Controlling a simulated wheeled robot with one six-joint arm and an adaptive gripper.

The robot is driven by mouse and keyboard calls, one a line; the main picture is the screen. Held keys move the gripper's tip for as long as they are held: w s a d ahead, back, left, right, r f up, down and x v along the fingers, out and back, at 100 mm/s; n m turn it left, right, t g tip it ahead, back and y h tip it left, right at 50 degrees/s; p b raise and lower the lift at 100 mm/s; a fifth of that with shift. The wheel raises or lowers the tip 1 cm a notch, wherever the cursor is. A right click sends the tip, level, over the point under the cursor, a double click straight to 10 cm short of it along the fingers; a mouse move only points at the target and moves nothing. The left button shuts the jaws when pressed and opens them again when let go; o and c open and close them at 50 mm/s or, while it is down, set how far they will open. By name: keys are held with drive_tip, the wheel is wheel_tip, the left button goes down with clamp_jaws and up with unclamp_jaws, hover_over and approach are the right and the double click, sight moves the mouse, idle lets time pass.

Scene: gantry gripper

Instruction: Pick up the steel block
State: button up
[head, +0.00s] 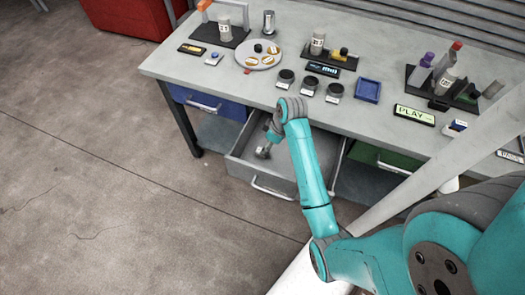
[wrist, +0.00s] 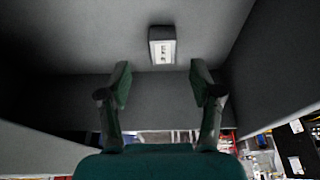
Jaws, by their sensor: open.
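A small grey block with a pale marked face, which looks like the steel block (wrist: 162,48), lies in the grey drawer, seen in the wrist view beyond my fingertips and roughly centred between them. My gripper (wrist: 160,78) is open, its two fingers apart with nothing between them. In the head view my gripper (head: 263,151) reaches down into the open grey drawer (head: 262,183) under the table. I cannot make out the block in the head view.
Drawer walls (wrist: 245,65) stand on both sides of my gripper. The table (head: 205,77) above holds a round plate (head: 246,61), several dark round pieces (head: 309,84), a blue tray (head: 367,90) and bottle stands. A blue drawer (head: 215,104) is at left, a green one (head: 385,158) at right.

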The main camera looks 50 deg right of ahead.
drive_tip(key=shift+x, duration=3)
drive_tip(key=shift+a, duration=0.2)
clamp_jaws()
